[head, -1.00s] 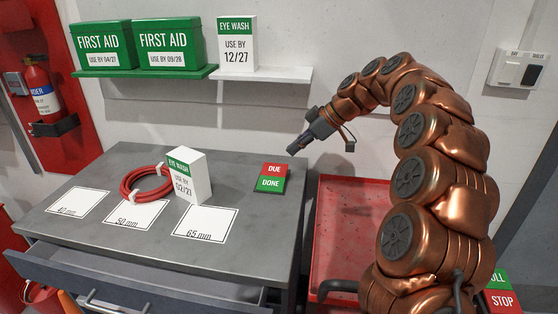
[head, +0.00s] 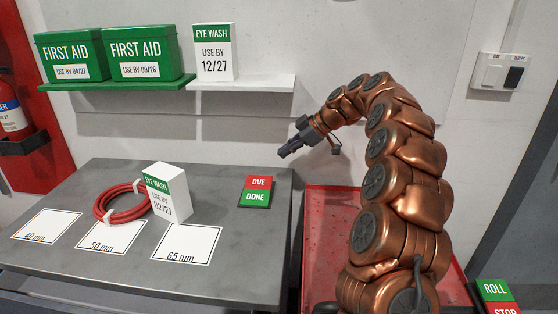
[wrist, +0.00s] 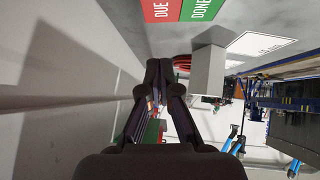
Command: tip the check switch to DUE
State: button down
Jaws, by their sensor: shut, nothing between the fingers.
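The check switch (head: 256,192) lies on the grey worktop near its right back edge, with a red DUE half at the back and a green DONE half at the front. In the wrist view the switch (wrist: 182,10) is at the top edge, partly cut off, beyond my fingertips. My gripper (head: 284,152) is in the air above and a little right of the switch, apart from it. Its two fingers (wrist: 158,65) are together with nothing between them. I cannot tell from these views which half of the switch is pressed down.
An eye wash box (head: 172,200) and a red hose coil (head: 104,204) stand left of the switch. A shelf (head: 240,84) holds first aid boxes (head: 142,50) and another eye wash box (head: 213,52). A red tray (head: 328,225) is right of the worktop (head: 225,262).

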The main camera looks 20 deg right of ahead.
jog(key=p, duration=0.2)
send_over(259, 181)
jog(key=s+d, duration=0.2)
notch_tip(259, 181, down, 6)
jog(key=shift+f, duration=0.1)
jog(key=f, duration=0.3)
jog(key=shift+w, duration=0.25)
jog(key=shift+w+d+f, duration=0.1)
jog(key=shift+f, duration=0.35)
jog(key=shift+f, duration=0.15)
